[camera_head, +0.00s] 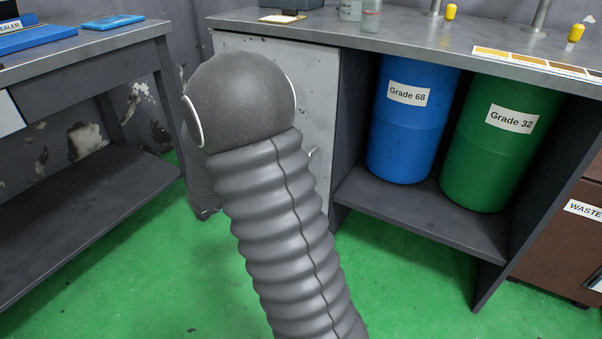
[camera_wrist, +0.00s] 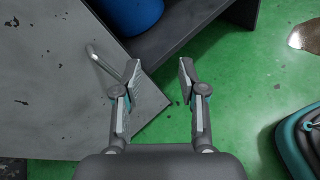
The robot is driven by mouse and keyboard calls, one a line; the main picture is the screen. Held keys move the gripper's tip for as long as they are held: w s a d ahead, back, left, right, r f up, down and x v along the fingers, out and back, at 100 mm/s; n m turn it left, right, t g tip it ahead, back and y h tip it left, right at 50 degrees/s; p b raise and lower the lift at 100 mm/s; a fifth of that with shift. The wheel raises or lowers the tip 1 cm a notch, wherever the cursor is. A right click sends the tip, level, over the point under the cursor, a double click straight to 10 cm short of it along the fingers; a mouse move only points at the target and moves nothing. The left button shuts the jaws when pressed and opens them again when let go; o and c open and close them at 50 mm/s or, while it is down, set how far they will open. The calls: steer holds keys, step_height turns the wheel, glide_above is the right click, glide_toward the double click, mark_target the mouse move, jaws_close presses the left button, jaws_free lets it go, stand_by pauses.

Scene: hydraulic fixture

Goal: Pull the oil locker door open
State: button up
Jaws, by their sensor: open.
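The oil locker door (camera_head: 318,75) is a scuffed light grey panel at the left of the workbench, partly hidden behind my arm in the head view. It looks shut there. In the wrist view the door (camera_wrist: 50,85) fills the left side. Its bar handle (camera_wrist: 103,62) is near the door's free edge, and a bit of the handle (camera_head: 311,153) shows in the head view. My gripper (camera_wrist: 158,78) is open and empty, to the right of the handle. Its left finger overlaps the handle's lower end in the picture; I cannot tell whether they touch.
A blue drum (camera_head: 412,130) and a green drum (camera_head: 495,150) stand on an open shelf (camera_head: 420,208) right of the door. A dark table (camera_head: 90,65) stands at the left. A brown waste cabinet (camera_head: 570,235) is at the far right. Green floor (camera_head: 390,280) is clear in front.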

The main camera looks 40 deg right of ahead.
steer(key=w+d+f+n+t+h+b, duration=0.1)
steer(key=w+f+n+t+h+b, duration=0.15)
steer(key=w+f+n+t, duration=0.5)
steer(key=w+d+f, duration=0.1)
steer(key=d, duration=0.3)
steer(key=w+d+f+g, duration=0.1)
steer(key=w+d, duration=0.1)
steer(key=d, duration=0.3)
steer(key=w+d+f+g, duration=0.1)
steer(key=w+d, duration=0.1)
steer(key=d, duration=0.2)
steer(key=shift+d+g+h, duration=0.25)
steer(key=shift+d+h, duration=0.1)
jaws_close()
